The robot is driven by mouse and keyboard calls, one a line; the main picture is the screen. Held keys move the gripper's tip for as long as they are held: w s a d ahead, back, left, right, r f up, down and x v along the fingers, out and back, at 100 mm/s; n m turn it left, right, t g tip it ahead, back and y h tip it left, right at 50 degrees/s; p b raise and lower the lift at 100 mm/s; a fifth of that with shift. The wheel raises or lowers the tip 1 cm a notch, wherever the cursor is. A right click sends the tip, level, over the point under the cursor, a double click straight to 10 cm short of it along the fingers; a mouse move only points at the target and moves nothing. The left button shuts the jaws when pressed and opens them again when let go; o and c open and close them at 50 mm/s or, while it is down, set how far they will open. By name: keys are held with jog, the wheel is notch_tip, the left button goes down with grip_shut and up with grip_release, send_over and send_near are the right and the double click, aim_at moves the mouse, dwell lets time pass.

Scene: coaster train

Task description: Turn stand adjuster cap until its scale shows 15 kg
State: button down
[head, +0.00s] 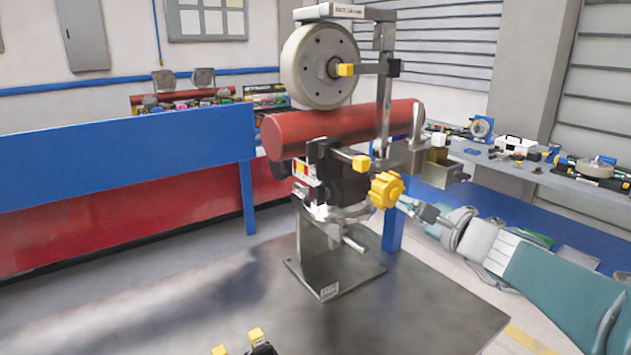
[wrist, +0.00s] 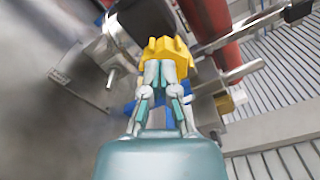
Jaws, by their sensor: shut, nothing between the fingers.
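The yellow lobed adjuster cap (head: 386,190) sits on the side of the stand, below the red horizontal tube. My gripper (head: 408,204) reaches it from the right, its fingertips at the cap. In the wrist view the cap (wrist: 168,50) is straight ahead, with the closed fingers of my gripper (wrist: 162,72) overlapping its near face. I cannot tell whether they touch it. The fingers are together with nothing between them. The stand (head: 318,245) is a grey metal post on a square foot. No readable scale shows in either view.
The red tube (head: 340,135) and a grey wheel (head: 320,66) are above the cap. A yellow-tipped knob (head: 361,163) juts out close by on the upper left. A metal bracket (head: 434,165) stands to the upper right. The dark table top (head: 230,300) is mostly clear.

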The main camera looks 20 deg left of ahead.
jog(key=w+a+r, duration=0.1)
jog(key=w+a, duration=0.3)
jog(key=shift+w+a+r, duration=0.2)
jog(key=shift+w+r, duration=0.1)
jog(key=shift+w, duration=0.1)
jog(key=shift+w+d+f, duration=0.15)
jog(key=shift+d+f, duration=0.05)
jog(key=shift+f, duration=0.1)
dwell(0.9)
jog(key=shift+s+a+f, duration=0.15)
jog(key=shift+s+f, duration=0.1)
jog(key=shift+f, duration=0.25)
jog(key=shift+s+a+f, duration=0.15)
jog(key=shift+s+f, duration=0.05)
jog(key=shift+f, duration=0.3)
jog(key=shift+s+a+r, duration=0.1)
jog(key=shift+s+a, duration=0.05)
jog(key=shift+s, duration=0.1)
jog(key=v, duration=0.6)
jog(key=shift+a+r, duration=0.1)
dwell(0.4)
